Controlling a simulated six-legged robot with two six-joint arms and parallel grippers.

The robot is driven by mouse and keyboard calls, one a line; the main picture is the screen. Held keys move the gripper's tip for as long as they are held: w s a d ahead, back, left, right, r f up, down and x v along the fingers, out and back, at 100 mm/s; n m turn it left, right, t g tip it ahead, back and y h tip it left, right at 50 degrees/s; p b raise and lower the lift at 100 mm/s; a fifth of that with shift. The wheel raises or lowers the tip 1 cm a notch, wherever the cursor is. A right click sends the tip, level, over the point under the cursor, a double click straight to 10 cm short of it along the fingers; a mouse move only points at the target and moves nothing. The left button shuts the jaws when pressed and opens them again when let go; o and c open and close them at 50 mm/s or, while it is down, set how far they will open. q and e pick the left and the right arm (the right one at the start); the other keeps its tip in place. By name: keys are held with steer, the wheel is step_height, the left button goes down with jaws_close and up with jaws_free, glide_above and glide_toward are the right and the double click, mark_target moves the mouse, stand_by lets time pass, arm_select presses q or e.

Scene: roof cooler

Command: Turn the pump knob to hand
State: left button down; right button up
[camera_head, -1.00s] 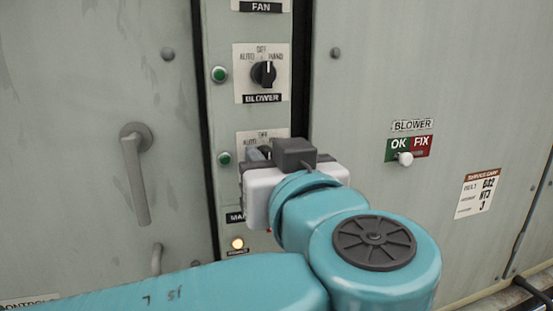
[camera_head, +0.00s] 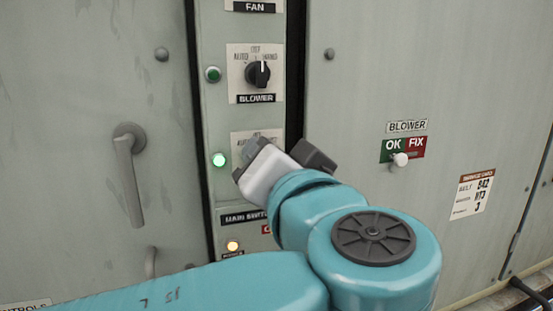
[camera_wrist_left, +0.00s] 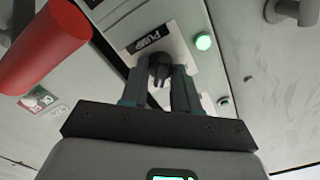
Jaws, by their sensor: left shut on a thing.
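The pump knob (camera_wrist_left: 160,68) is dark and shows in the left wrist view on its pale plate, beside the black PUMP label (camera_wrist_left: 147,40). My left gripper (camera_wrist_left: 160,85) is shut on it, with one finger on each side. In the head view its plate (camera_head: 262,135) lies below the blower plate, and my left gripper (camera_head: 250,158) hides the knob and most of the markings. The gripper is rolled over at a slant. The green lamp (camera_head: 219,160) beside the plate is lit. My right gripper is not in view.
The blower knob (camera_head: 257,74) sits above, with an unlit green lamp (camera_head: 212,74) beside it. A large red part (camera_wrist_left: 45,45) is close to my gripper in the wrist view.

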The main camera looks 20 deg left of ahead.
arm_select(q)
steer(key=shift+m, duration=0.6)
steer(key=c, duration=0.9)
jaws_free()
